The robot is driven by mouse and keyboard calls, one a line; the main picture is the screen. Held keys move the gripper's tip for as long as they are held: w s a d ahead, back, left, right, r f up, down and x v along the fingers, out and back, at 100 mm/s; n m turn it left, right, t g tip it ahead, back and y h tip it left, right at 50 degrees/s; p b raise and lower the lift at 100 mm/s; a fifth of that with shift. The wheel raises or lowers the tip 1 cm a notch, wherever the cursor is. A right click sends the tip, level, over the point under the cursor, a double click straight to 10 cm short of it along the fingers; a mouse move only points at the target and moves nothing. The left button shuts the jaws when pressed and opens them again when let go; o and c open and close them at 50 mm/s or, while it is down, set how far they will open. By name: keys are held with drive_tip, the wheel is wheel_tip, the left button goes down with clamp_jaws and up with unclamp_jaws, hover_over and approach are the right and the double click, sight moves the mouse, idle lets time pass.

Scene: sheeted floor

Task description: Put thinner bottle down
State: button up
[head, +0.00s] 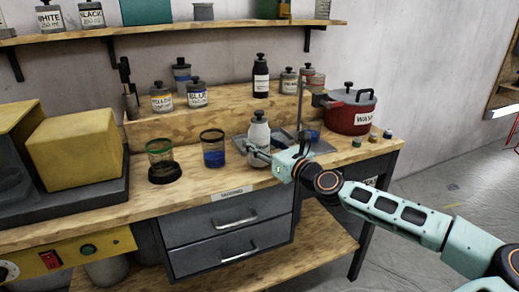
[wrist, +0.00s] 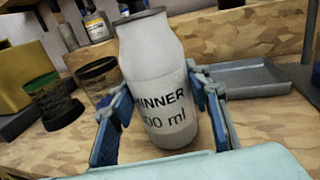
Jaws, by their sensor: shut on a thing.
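The thinner bottle (head: 259,131) is white with a dark top and stands near upright over the middle of the workbench in the head view. In the wrist view the thinner bottle (wrist: 155,55) fills the middle, slightly tilted, its label reading "INNER 500 ml". My gripper (head: 261,153) is shut on it, and the wrist view shows one blue-padded finger of my gripper (wrist: 160,100) on each side. The fingers hide part of its lower body in the head view. I cannot tell whether its base touches the workbench (head: 190,199).
A jar with blue contents (head: 213,155) and a green-rimmed jar (head: 161,167) stand left of the bottle. A grey tray (head: 318,146) lies behind and right, near a red pot (head: 350,113). More bottles line the raised ledge (head: 220,122). Bare wood shows along the front edge.

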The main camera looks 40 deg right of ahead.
drive_tip(key=shift+f, duration=0.4)
drive_tip(key=shift+f, duration=0.2)
drive_tip(key=o, duration=1.6)
drive_tip(key=shift+c, duration=0.2)
drive_tip(key=shift+r, duration=0.15)
drive_tip(key=shift+s, duration=0.3)
drive_tip(key=s+p, duration=0.1)
drive_tip(key=s, duration=1)
drive_tip(key=shift+s, duration=0.3)
